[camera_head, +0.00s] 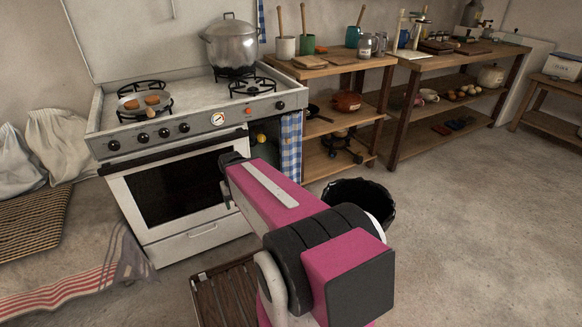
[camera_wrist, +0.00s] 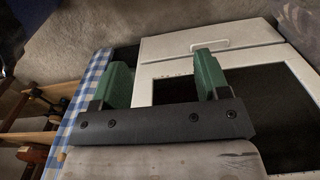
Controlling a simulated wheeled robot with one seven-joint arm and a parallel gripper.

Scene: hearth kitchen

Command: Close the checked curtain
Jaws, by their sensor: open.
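The blue-and-white checked curtain (camera_head: 291,148) hangs in a narrow bunch at the right end of the stove front, beside a dark open compartment. In the wrist view the curtain (camera_wrist: 90,88) runs as a slanting strip at the left. My gripper (camera_wrist: 163,78) is open, with two green fingers spread apart and nothing seen between them. Its left finger overlaps the curtain's edge in that view; I cannot tell whether they touch. In the head view my gripper (camera_head: 227,184) is in front of the oven door, mostly hidden by my arm. My arm also hides the compartment's lower part.
The white stove (camera_head: 196,238) carries a large pot (camera_head: 231,46) and a pan (camera_head: 144,105). A black bin (camera_head: 374,196) stands right of my arm, and a slatted wooden thing (camera_head: 225,296) is low in front. Wooden shelves (camera_head: 325,160) stand right of the curtain. Floor at right is clear.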

